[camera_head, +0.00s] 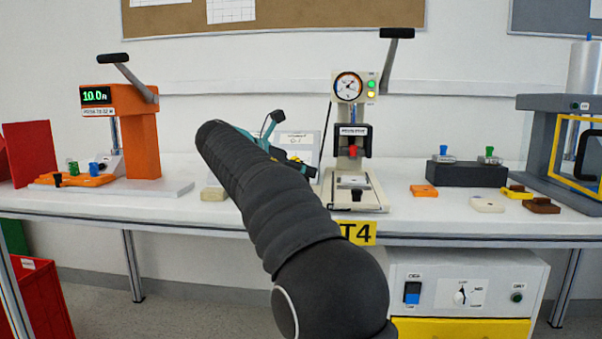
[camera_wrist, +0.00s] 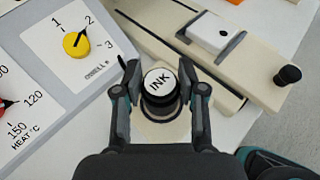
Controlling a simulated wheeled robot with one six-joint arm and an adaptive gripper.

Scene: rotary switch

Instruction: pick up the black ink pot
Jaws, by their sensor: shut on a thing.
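The ink pot (camera_wrist: 159,84) is in the wrist view, seen from above. It has a white round top marked INK and a dark body. My gripper (camera_wrist: 160,92) has one finger on each side of the pot and is shut on it. Below the pot, a curved dark edge shows on a cream surface. I cannot tell whether the pot stands on that surface or is held just above it. In the head view my arm hides the pot and most of the gripper.
A grey panel with a yellow knob (camera_wrist: 76,43) is at the left in the wrist view. A cream machine base with a black knob (camera_wrist: 289,74) lies at right. In the head view, an orange press (camera_head: 141,135) and a cream press (camera_head: 352,195) stand on the white bench.

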